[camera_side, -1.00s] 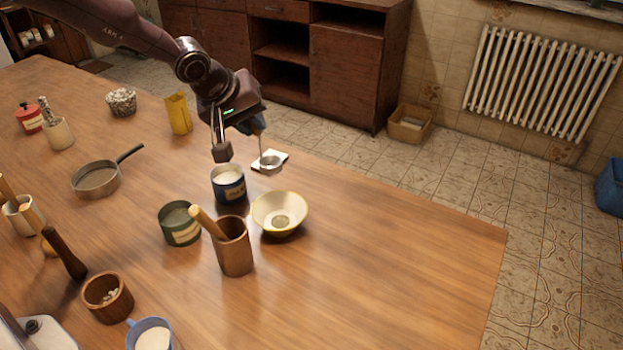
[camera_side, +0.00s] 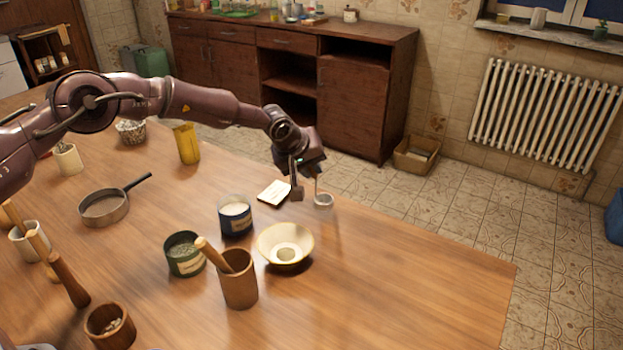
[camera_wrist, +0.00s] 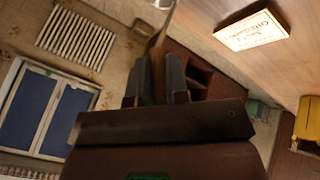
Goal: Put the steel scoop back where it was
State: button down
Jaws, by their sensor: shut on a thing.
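My gripper (camera_side: 297,190) is shut on the steel scoop (camera_side: 323,199) and holds it near the table's far edge. The scoop's small round cup hangs at the lower end of its handle. In the wrist view, the handle (camera_wrist: 158,38) rises from between the fingers (camera_wrist: 155,82); the cup cannot be made out there. A pale card with lettering (camera_side: 274,193) lies on the table just left of the gripper. It also shows in the wrist view (camera_wrist: 252,31).
A cream bowl (camera_side: 303,240), a dark blue tin (camera_side: 235,222), a green tin (camera_side: 184,262) and a wooden mortar with pestle (camera_side: 239,287) stand nearer the camera. A pan (camera_side: 104,210) and a yellow container (camera_side: 187,144) stand left. The table's right part is clear.

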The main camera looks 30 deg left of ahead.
jog(key=shift+w+f, duration=0.2)
jog(key=shift+f, duration=1.5)
jog(key=shift+f, duration=0.2)
jog(key=c, duration=1.1)
grip_release()
jog(key=shift+s+r, duration=0.25)
jog(key=shift+r, duration=0.3)
jog(key=v, duration=1.1)
jog(key=shift+s, duration=0.1)
